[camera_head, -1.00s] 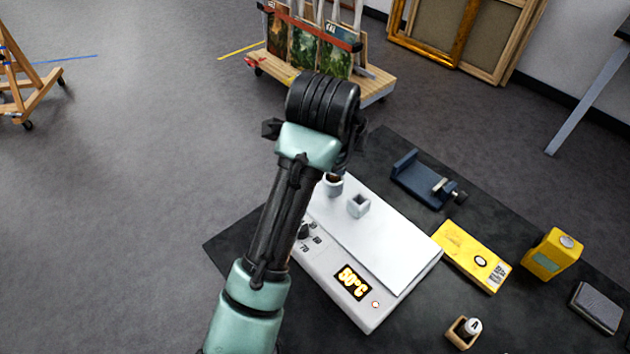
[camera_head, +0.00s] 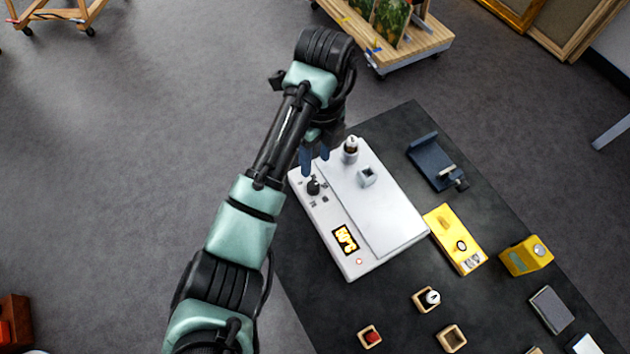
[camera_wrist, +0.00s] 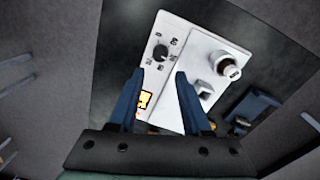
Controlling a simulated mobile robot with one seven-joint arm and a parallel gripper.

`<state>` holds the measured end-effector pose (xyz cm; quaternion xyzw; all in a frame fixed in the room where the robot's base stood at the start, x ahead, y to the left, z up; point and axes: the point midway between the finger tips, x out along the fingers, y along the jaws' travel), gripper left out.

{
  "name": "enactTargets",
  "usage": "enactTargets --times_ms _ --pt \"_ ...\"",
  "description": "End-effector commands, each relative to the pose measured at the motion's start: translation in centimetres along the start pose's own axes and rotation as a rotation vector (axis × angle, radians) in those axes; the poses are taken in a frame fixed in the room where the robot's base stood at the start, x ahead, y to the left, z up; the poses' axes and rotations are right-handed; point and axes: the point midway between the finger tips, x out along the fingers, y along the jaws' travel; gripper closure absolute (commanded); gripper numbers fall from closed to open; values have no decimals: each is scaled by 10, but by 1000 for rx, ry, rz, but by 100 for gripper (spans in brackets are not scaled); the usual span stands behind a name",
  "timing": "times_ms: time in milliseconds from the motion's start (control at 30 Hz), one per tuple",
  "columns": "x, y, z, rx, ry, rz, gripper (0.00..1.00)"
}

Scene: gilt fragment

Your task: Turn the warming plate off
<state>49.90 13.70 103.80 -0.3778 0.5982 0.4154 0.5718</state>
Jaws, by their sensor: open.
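The warming plate (camera_head: 385,222) is a white box with a raised white top, on a dark table. Its front panel holds a black knob (camera_head: 313,187) with printed marks around it, a lit orange display (camera_head: 344,239) and a small red light (camera_head: 359,262). In the wrist view the knob (camera_wrist: 160,52) lies ahead of my fingers, and the display (camera_wrist: 145,99) is partly hidden by the left finger. My gripper (camera_head: 315,160) has blue fingers, open and empty, close to the knob's end of the plate. In the wrist view the fingers (camera_wrist: 157,75) are spread apart.
A small bottle (camera_head: 350,150) and a grey square holder (camera_head: 367,177) stand on the plate's top. A blue clamp (camera_head: 432,162), a yellow box (camera_head: 455,238) and a yellow device (camera_head: 526,256) lie to the right. Small wooden holders (camera_head: 426,299) stand in front.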

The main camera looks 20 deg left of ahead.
Motion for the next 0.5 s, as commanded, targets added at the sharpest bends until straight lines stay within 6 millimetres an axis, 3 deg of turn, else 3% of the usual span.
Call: enactTargets --times_ms 33,200,500 --pt "18 0 -2 0 4 2 52" --pt "47 1 -1 -2 4 4 52" --pt "86 0 0 0 0 1 52"
